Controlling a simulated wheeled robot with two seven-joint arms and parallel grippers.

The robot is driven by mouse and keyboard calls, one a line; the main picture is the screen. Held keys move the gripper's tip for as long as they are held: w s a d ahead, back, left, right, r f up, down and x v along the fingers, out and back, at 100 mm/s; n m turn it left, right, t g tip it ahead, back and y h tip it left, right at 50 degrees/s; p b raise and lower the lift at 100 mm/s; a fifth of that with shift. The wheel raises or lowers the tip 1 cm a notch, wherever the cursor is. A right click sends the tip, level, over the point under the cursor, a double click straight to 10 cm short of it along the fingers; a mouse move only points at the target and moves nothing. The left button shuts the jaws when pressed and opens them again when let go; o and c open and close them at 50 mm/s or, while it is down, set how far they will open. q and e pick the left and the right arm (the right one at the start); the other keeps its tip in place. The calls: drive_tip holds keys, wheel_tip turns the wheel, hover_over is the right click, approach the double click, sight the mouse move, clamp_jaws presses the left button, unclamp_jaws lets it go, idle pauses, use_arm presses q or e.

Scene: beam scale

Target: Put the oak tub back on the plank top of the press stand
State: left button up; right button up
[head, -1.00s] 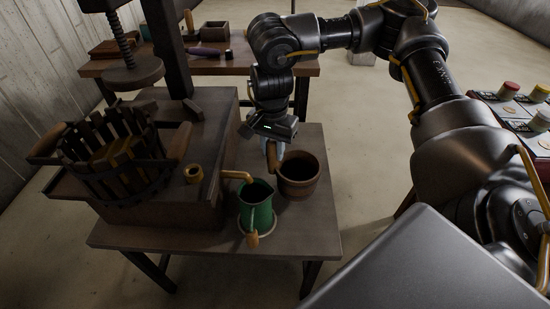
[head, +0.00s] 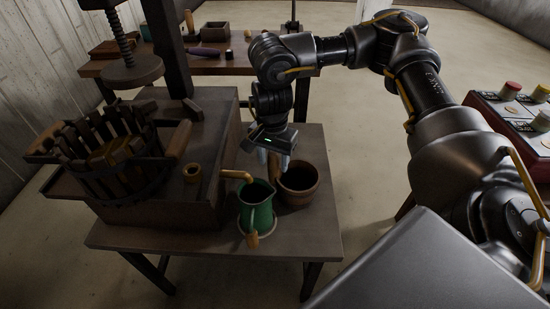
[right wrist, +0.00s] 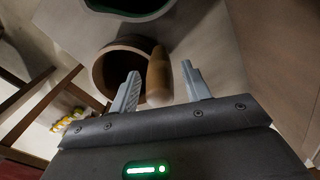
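A round brown wooden tub (head: 302,194) stands on the low plank-topped table (head: 300,236), behind and right of the green jug (head: 258,213). I take it for the oak tub. In the right wrist view, the tub (right wrist: 98,72) shows its dark open mouth, and its upright wooden handle (right wrist: 157,80) stands between my right fingers. My right gripper (head: 276,161) is at the tub's left side; in the right wrist view the gripper (right wrist: 161,70) is open, with gaps seen on both sides of the handle. My left gripper is not in view.
The press body (head: 160,212) with its slatted basket (head: 112,180) fills the table's left half. A yellow spout (head: 236,175) reaches over the green jug, close to my right gripper. A back bench (head: 240,66) holds small items. A red control panel (head: 505,110) stands at right.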

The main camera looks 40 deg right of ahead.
drive_tip(key=shift+r, duration=0.45)
wheel_tip(320, 180, up, 11)
drive_tip(key=p, duration=0.3)
drive_tip(key=shift+a+r, duration=0.1)
drive_tip(key=shift+r, duration=0.1)
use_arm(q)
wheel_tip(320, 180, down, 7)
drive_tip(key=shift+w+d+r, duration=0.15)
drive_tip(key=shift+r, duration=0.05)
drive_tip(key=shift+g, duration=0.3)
